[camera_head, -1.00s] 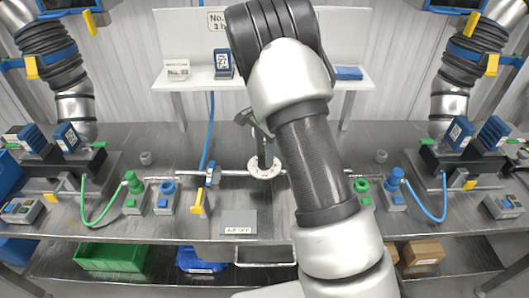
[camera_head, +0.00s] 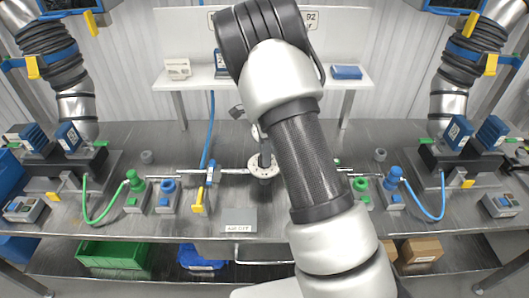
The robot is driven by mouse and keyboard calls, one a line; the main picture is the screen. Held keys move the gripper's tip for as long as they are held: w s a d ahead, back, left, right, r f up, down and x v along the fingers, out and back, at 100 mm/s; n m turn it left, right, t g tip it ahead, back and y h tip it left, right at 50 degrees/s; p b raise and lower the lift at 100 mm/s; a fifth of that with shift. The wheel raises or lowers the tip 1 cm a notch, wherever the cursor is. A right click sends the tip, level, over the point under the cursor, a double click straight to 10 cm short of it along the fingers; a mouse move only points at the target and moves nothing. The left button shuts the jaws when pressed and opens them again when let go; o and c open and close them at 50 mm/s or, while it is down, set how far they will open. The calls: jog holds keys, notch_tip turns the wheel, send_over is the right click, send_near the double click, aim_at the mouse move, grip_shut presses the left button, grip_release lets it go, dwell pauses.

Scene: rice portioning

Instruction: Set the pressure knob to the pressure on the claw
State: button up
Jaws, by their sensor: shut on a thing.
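The pressure knob appears to be the dark upright piece at the centre of a pale round dial (camera_head: 258,166), which sits on the silver pipe in the middle of the bench. My gripper (camera_head: 265,153) points down at the dial's centre and is shut on the knob. My arm hides most of the gripper and the right part of the dial, so the setting cannot be read. A white sign (camera_head: 311,20) on the back panel shows "92" and "ar" beside my arm; the rest is covered. I cannot make out which thing is the claw.
A label plate (camera_head: 238,221) lies in front. A shelf (camera_head: 190,83) at the back holds cards and a blue box (camera_head: 346,72). Green and blue fittings stand at both sides.

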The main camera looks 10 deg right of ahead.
jog(key=shift+w+r, duration=0.1)
jog(key=o, duration=1.1)
jog(key=shift+c, duration=0.2)
jog(key=shift+r, duration=0.1)
notch_tip(320, 180, up, 17)
jog(key=shift+r, duration=0.15)
jog(key=s+r+n+t+y, duration=0.1)
jog(key=s+r+n, duration=0.4)
jog(key=s+r, duration=0.25)
jog(key=s+r+n+t+h, duration=0.1)
jog(key=s+n+t, duration=0.3)
jog(key=s+n, duration=0.9)
jog(key=s, duration=0.9)
jog(key=shift+s+r+t, duration=0.15)
jog(key=shift+s+t, duration=0.1)
jog(key=shift+t, duration=0.05)
